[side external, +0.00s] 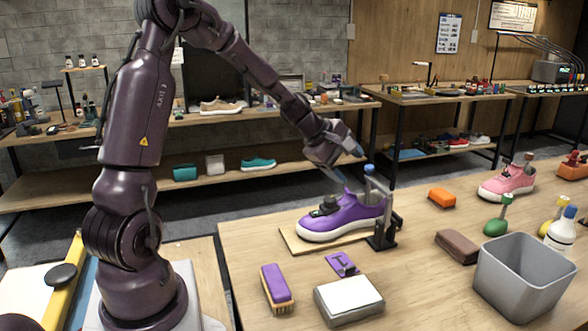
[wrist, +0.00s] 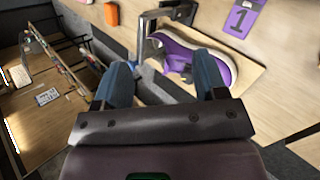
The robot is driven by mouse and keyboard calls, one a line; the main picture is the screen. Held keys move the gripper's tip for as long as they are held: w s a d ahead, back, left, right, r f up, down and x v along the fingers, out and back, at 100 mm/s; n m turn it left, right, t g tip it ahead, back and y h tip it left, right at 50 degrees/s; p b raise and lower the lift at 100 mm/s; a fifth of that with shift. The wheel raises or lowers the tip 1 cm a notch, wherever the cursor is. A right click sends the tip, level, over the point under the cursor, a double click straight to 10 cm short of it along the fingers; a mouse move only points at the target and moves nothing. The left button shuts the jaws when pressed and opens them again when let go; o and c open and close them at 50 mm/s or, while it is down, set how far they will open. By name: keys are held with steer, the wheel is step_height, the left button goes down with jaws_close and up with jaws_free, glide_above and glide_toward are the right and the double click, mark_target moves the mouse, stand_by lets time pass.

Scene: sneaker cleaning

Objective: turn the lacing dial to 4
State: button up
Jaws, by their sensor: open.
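A purple sneaker (side external: 350,218) with a white sole sits on a thin wooden board (side external: 296,240). It also shows in the wrist view (wrist: 190,48), partly behind my gripper. A dark fitting (side external: 325,208) sits on its upper; I cannot tell whether this is the lacing dial, and no dial numbers are readable. A metal post clamp (side external: 381,212) with a blue knob (side external: 369,168) stands beside the shoe. My gripper (side external: 346,163) is open above the sneaker's heel end. Its two blue fingers show apart in the wrist view (wrist: 163,78), with nothing visibly held between them.

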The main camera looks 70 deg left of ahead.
steer(key=s+d+r+m+g, duration=0.1)
steer(key=s+d+m+g, duration=0.1)
steer(key=s+m, duration=0.3)
steer(key=s+d+r+m+g, duration=0.1)
steer(key=s+d+m+g, duration=0.2)
steer(key=s, duration=0.6)
steer(key=shift+d+r+m+g+y, duration=0.2)
steer(key=shift+r+m+g+y, duration=0.3)
steer(key=shift+m, duration=0.6)
steer(key=shift+f, duration=0.1)
steer(key=s+d+r+m+t, duration=0.1)
steer(key=s+d+r+m, duration=0.2)
steer(key=s+d+m, duration=0.1)
steer(key=s+d+r+m+t, duration=0.2)
steer(key=s+d+r+m, duration=0.2)
steer(key=d+m, duration=0.3)
steer(key=shift+s+d, duration=0.35)
steer(key=shift+d, duration=0.8)
